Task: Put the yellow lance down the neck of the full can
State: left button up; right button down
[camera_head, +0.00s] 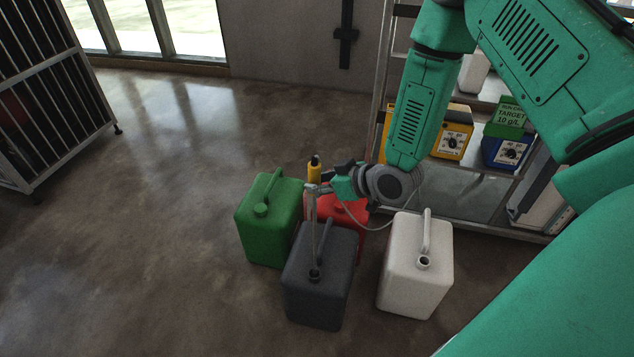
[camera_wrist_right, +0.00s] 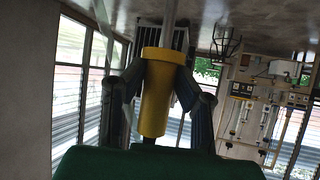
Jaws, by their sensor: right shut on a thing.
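My right gripper (camera_head: 318,180) is shut on the yellow handle of the lance (camera_head: 314,170). The right wrist view shows the yellow handle (camera_wrist_right: 158,95) between two dark fingers (camera_wrist_right: 160,100), with the metal tube running on beyond it. In the head view the thin tube hangs nearly upright over the dark grey can (camera_head: 318,300). Its lower end meets the open neck (camera_head: 314,274); how far inside it reaches I cannot tell. A white can (camera_head: 415,285), a green can (camera_head: 265,225) and a red can (camera_head: 350,220) stand close by. No fill level shows. My left gripper is out of view.
A shelf rack (camera_head: 470,190) behind my arm holds a yellow unit (camera_head: 453,135) and a blue unit (camera_head: 507,152) with dials. A thin hose (camera_head: 385,212) loops beside my right gripper. A slatted cage (camera_head: 45,100) stands at left. The floor (camera_head: 150,240) between is clear.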

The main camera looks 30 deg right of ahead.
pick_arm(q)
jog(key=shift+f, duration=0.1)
pick_arm(e)
jog(key=shift+s+f+g, duration=0.3)
jog(key=shift+s+f, duration=0.35)
jog(key=shift+f, duration=0.15)
jog(key=c, duration=1.2)
grip_release()
jog(key=shift+o, duration=0.2)
jog(key=shift+w+d+f, duration=0.1)
jog(key=shift+w+f, duration=0.1)
jog(key=shift+w, duration=0.05)
jog(key=shift+w+d, duration=0.15)
jog(key=shift+w, duration=0.05)
jog(key=shift+s+r+p, duration=0.15)
jog(key=shift+r+p, duration=0.2)
jog(key=shift+r, duration=0.15)
pick_arm(q)
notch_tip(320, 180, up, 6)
jog(key=p, duration=0.5)
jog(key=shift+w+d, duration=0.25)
pick_arm(e)
notch_tip(320, 180, up, 6)
jog(key=s+d, duration=0.1)
jog(key=s, duration=0.1)
jog(key=shift+s+f, duration=0.15)
jog(key=shift+s, duration=0.25)
